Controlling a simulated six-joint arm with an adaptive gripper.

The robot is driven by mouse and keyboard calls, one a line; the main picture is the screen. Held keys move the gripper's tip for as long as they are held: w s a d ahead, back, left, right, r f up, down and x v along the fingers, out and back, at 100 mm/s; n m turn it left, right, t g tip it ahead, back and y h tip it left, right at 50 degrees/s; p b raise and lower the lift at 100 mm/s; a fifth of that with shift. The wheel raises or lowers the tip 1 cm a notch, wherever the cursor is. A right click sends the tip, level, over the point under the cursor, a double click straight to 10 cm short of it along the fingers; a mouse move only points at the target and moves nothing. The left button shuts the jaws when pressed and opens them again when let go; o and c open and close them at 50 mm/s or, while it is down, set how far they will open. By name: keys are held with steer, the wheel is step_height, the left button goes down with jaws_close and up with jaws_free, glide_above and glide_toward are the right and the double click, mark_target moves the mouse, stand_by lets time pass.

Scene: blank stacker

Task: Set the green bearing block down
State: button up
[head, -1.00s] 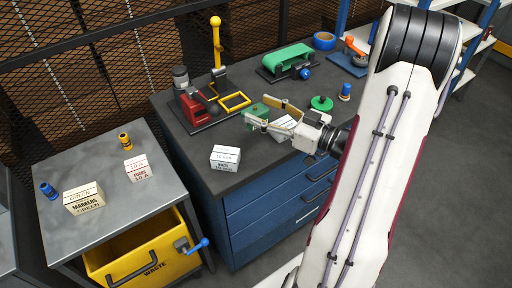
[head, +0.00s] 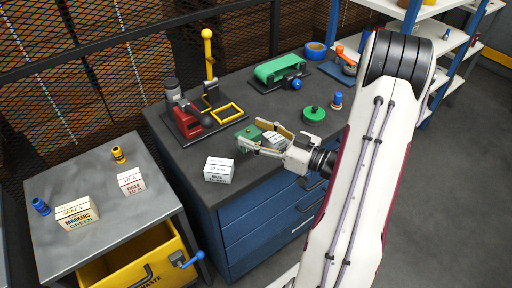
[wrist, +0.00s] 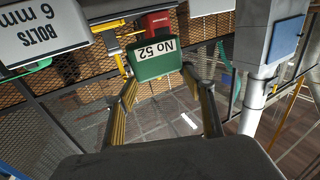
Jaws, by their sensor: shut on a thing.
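The green bearing block (head: 250,132) is between the tips of my gripper (head: 257,137), over the dark bench top. In the wrist view the green block (wrist: 155,62) carries a white "No 52" label, and the two tan-padded fingers of my gripper (wrist: 158,82) close on its sides. Whether its underside touches the bench cannot be told.
A white bolts box (head: 219,170) stands near the bench's front-left edge. A red press (head: 186,122) and a yellow frame (head: 229,114) lie beyond the block. A green round part (head: 314,113) and a blue part (head: 335,101) stand to the right. Bare bench lies left of the block.

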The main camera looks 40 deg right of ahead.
steer(key=shift+f, duration=0.8)
steer(key=shift+f, duration=0.1)
steer(key=shift+f, duration=1.8)
steer(key=shift+f, duration=0.15)
steer(key=o, duration=1.8)
steer(key=shift+o, duration=0.2)
steer(key=shift+f, duration=0.1)
steer(key=v, duration=0.8)
steer(key=shift+w, duration=0.1)
